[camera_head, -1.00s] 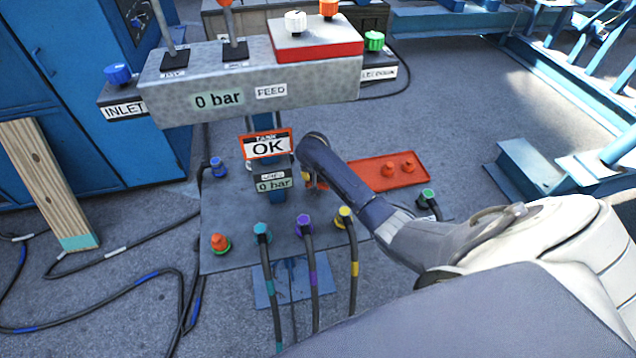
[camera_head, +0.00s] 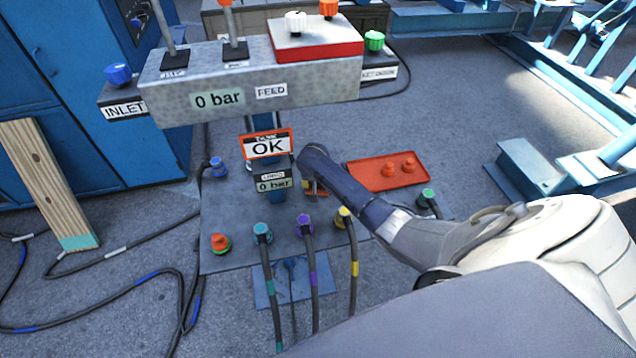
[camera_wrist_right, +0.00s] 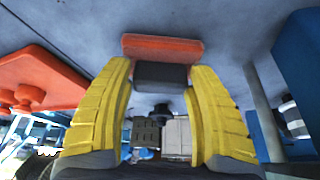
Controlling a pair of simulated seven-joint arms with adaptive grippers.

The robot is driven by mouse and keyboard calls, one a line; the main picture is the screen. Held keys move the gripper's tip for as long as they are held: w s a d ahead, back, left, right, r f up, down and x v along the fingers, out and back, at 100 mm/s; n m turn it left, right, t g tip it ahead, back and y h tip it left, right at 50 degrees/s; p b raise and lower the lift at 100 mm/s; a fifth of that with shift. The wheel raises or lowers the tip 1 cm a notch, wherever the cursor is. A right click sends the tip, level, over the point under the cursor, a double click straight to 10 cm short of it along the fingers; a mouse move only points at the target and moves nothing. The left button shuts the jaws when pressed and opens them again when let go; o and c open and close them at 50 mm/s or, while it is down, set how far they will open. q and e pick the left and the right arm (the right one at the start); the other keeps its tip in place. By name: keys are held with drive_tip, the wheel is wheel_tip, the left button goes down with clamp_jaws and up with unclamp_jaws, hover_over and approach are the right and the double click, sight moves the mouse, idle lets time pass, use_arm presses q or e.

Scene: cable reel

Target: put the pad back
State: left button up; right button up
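The pad, an orange-red plate (camera_wrist_right: 162,47) on a dark block (camera_wrist_right: 162,75), shows at the fingertips in the right wrist view. My right gripper (camera_wrist_right: 162,80) has its yellow fingers on both sides of the dark block, seemingly closed on it. In the head view my right gripper (camera_head: 311,187) is low over the grey base plate (camera_head: 230,200), right of the gauge post. A sliver of orange shows beside it, and my wrist hides most of the pad. Whether the pad touches the plate is unclear. My left gripper is out of view.
A red tray (camera_head: 365,178) with two orange caps (camera_head: 400,167) lies right of my gripper. Hoses on teal, purple and yellow connectors (camera_head: 344,214) rise in front. The TANK OK sign (camera_head: 268,145) and manifold (camera_head: 250,85) stand close behind and left.

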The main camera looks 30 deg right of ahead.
drive_tip(key=o, duration=0.3)
drive_tip(key=v, duration=1.2)
drive_tip(key=shift+r, duration=0.15)
drive_tip(key=shift+d, duration=0.1)
